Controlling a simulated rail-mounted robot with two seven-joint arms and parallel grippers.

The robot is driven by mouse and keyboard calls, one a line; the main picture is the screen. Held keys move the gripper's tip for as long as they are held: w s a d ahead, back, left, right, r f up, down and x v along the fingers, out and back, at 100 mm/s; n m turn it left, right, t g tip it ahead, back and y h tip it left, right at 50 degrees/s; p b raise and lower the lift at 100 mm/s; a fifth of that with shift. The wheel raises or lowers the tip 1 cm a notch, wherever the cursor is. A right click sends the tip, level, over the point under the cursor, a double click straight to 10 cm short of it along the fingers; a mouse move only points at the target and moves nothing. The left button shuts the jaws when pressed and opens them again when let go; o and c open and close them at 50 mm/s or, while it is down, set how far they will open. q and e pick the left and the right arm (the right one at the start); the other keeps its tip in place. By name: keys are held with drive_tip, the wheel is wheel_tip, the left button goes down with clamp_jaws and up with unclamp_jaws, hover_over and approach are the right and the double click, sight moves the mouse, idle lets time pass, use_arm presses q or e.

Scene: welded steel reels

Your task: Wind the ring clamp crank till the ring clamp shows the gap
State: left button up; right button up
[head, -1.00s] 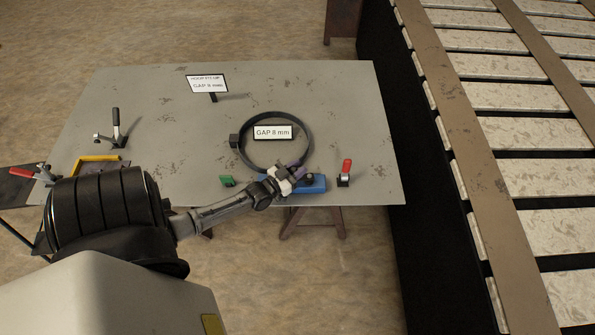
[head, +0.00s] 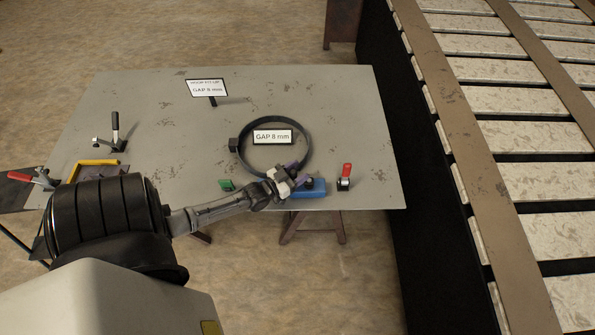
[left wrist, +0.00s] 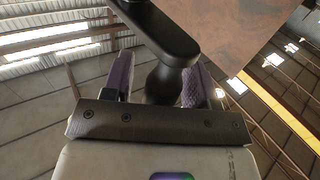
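The ring clamp is a dark hoop (head: 308,158) lying on the grey table, with a dark block on its left side. A label (head: 272,136) reading "GAP 8 mm" shows within the hoop. A blue block (head: 312,191) sits at the hoop's front right. My left gripper (head: 294,172) is at the hoop's front edge, beside the blue block. In the left wrist view, its purple fingers (left wrist: 158,82) stand either side of the black crank handle (left wrist: 165,84), under a black crank arm (left wrist: 158,28). A gap shows on the handle's left; contact on the right is unclear. My right gripper is out of view.
A sign (head: 207,87) at the table's back appears to read "GAP 8 mm". A red-handled clamp (head: 345,176) stands right of the blue block, a green piece (head: 227,184) left of the gripper. Other clamps stand at left. A slatted conveyor (head: 480,130) runs along the right.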

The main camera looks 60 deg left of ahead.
use_arm(q)
drive_tip(key=shift+s, duration=0.1)
drive_tip(key=s+d+b, duration=0.1)
drive_tip(key=s+d, duration=0.1)
drive_tip(key=s, duration=1.1)
drive_tip(key=shift+s, duration=0.25)
idle(0.3)
